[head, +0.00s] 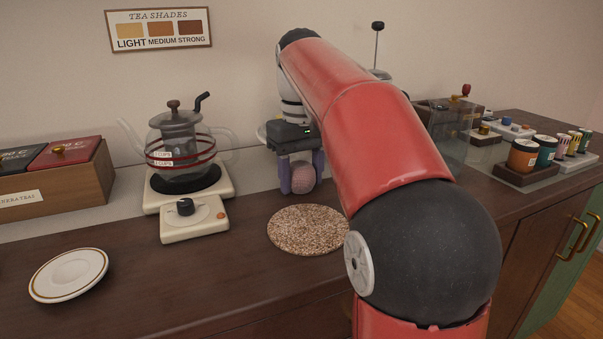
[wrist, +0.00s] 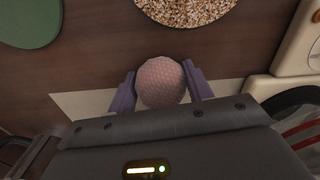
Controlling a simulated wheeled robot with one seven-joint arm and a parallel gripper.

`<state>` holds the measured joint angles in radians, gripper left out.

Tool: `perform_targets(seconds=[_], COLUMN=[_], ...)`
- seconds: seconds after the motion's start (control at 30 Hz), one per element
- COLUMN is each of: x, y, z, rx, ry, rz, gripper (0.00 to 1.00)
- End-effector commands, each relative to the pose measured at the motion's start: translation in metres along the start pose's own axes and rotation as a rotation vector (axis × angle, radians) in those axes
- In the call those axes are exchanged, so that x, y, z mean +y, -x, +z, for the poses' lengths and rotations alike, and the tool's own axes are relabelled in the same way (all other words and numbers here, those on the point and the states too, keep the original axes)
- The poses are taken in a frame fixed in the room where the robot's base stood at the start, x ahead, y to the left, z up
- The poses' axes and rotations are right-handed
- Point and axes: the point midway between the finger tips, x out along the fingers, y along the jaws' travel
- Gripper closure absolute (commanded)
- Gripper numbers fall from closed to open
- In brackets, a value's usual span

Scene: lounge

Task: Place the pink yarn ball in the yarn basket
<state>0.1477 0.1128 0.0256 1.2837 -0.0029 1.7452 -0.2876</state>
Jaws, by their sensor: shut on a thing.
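The pink yarn ball (head: 303,178) is held between the two purple fingers of my gripper (head: 302,182), behind the round speckled mat on the wooden counter. In the wrist view the textured pink ball (wrist: 162,84) sits between the fingers of my gripper (wrist: 161,78), with a finger on each side. I cannot tell whether the ball clears the counter. I cannot make out a yarn basket in either view; my red arm covers part of the counter.
The speckled mat (head: 308,230) lies in front of the gripper. A glass kettle (head: 183,150) on a cream heater (head: 187,198) stands left, with a white plate (head: 69,274) nearer. Several jars (head: 545,150) stand right. A green item (wrist: 28,18) shows in the wrist view.

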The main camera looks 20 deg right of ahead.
Motion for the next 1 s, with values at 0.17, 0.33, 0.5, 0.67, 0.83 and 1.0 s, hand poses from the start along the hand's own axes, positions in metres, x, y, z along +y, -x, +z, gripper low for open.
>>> perform_targets(seconds=[0.17,0.33,0.5,0.67,0.83,1.0], x=[0.000,0.000,0.000,0.000,0.001,0.001], y=[-0.001,-0.001,0.002,0.017,0.044,0.064], z=[0.000,0.000,0.000,-0.001,-0.001,-0.001], rx=[0.000,0.000,0.000,0.003,0.003,0.002], ry=[0.000,0.000,0.000,0.000,0.000,-0.001], rz=[0.000,0.000,0.000,0.001,0.001,0.001], gripper=[0.31,0.28,0.28,0.28,0.28,0.28])
